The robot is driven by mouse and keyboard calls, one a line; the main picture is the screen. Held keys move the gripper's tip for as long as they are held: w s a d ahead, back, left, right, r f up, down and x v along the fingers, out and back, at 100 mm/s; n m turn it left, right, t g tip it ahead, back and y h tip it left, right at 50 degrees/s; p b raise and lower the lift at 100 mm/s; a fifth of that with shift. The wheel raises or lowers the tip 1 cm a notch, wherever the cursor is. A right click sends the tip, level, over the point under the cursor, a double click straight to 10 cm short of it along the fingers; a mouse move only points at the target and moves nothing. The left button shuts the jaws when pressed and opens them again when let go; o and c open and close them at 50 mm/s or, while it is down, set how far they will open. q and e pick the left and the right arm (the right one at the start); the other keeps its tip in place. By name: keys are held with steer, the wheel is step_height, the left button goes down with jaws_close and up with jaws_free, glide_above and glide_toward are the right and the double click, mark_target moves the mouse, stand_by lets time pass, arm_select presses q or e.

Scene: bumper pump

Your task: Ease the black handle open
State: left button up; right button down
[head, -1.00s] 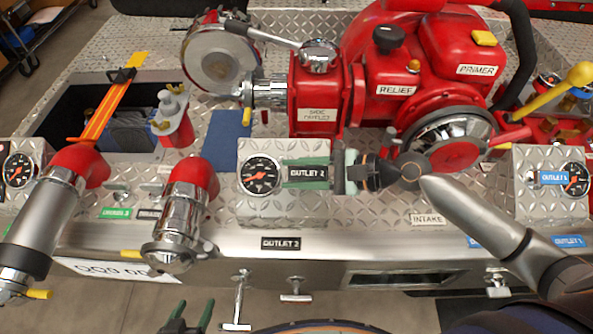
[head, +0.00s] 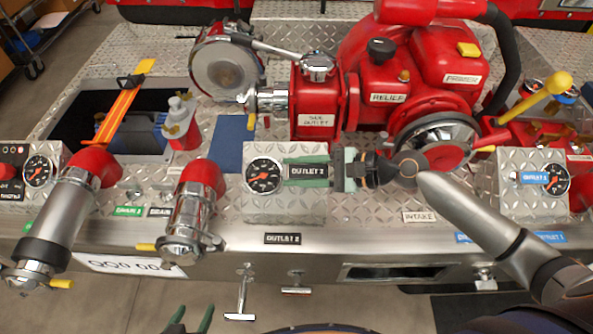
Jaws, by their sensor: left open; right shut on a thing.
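The black handle (head: 309,171), with a face lettered OUTLET 2, is at the gauge box beside the round gauge (head: 264,176) in the middle of the head view. My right gripper (head: 306,172) reaches in from the right and is shut on this handle, with green fingers above and below its face. The fingers hide part of the handle, and its attachment to the box cannot be seen. My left gripper (head: 190,321) is at the bottom edge, empty and open, with only its green fingertips showing, well away from the handle.
Chrome and red outlet pipes (head: 190,212) stand left of the gauge box. The red pump (head: 420,85) and the side outlet valve (head: 318,110) rise behind it. A second gauge box with a blue OUTLET 1 handle (head: 534,178) is at right. Floor is clear in front.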

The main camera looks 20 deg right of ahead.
steer(key=shift+a+r, duration=0.1)
steer(key=shift+r, duration=0.15)
steer(key=c, duration=0.8)
jaws_free()
steer(key=shift+s, duration=0.1)
steer(key=o, duration=0.3)
steer(key=shift+f, duration=0.1)
steer(key=shift+b+v, duration=0.75)
steer(key=shift+v, duration=5.6)
